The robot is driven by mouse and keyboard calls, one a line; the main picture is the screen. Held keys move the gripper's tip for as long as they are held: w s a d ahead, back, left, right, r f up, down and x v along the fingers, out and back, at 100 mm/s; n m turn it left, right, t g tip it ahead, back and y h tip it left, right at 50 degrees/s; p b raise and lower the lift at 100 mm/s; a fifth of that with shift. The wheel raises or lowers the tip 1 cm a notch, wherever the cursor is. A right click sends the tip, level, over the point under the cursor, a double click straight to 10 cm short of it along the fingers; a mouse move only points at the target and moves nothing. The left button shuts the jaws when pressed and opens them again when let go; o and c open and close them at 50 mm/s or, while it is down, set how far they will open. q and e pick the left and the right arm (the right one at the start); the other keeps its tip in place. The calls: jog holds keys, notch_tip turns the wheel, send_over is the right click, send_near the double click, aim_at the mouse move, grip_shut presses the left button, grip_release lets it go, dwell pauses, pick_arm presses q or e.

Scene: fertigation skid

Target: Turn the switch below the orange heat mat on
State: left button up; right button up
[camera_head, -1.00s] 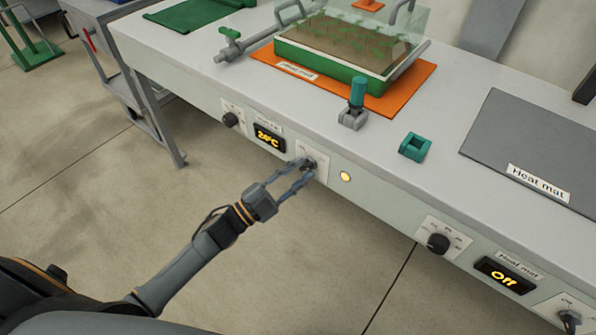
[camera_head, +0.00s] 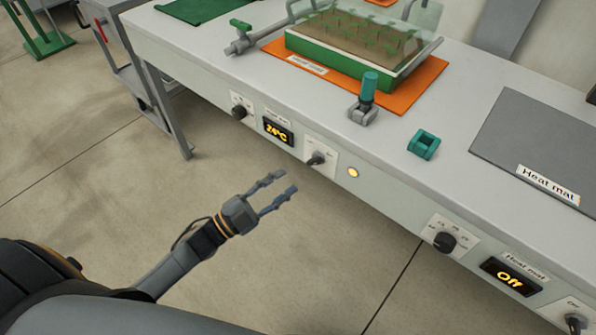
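The orange heat mat (camera_head: 424,88) lies on the bench top with a green seed tray (camera_head: 352,66) on it. Below it on the bench front are a dark dial (camera_head: 239,112), a display (camera_head: 278,131) reading 24°C, and the switch (camera_head: 316,158) on a white plate. The switch's lever points to the lower left. A round lamp (camera_head: 353,172) right of it glows yellow. My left gripper (camera_head: 278,190) is open and empty, below and left of the switch and apart from it. My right gripper is not in view.
A grey heat mat (camera_head: 520,140) lies on the right, with a dial (camera_head: 444,241), a display (camera_head: 510,277) reading Off and another switch (camera_head: 575,322) below. A teal-handled tool (camera_head: 369,88) and a teal block (camera_head: 424,145) stand on the bench. The floor before it is clear.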

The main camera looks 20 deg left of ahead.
pick_arm(q)
jog(key=v, duration=0.4)
jog(key=shift+s+a+f, duration=0.15)
jog(key=shift+s+a, duration=0.1)
jog(key=shift+s, duration=0.05)
jog(key=s+a+f+n+g+y, duration=0.15)
jog(key=f+n+g+y, duration=0.35)
jog(key=f, duration=0.6)
jog(key=s+a+f+n+g+y, duration=0.1)
jog(key=s+f+n+g+y, duration=0.1)
jog(key=f+n+y, duration=0.7)
jog(key=s+d+f+n+g+h, duration=0.15)
jog(key=s+d+f+g, duration=0.35)
jog(key=s+f+g, duration=0.6)
jog(key=s+a+t+p, duration=0.2)
jog(key=s+a+p, duration=0.1)
jog(key=s+p, duration=1.3)
jog(key=s+m, duration=0.1)
jog(key=s, duration=0.2)
jog(key=shift+s+a+f+p, duration=0.2)
jog(key=shift+s+f+p, duration=0.15)
jog(key=shift+f, duration=0.05)
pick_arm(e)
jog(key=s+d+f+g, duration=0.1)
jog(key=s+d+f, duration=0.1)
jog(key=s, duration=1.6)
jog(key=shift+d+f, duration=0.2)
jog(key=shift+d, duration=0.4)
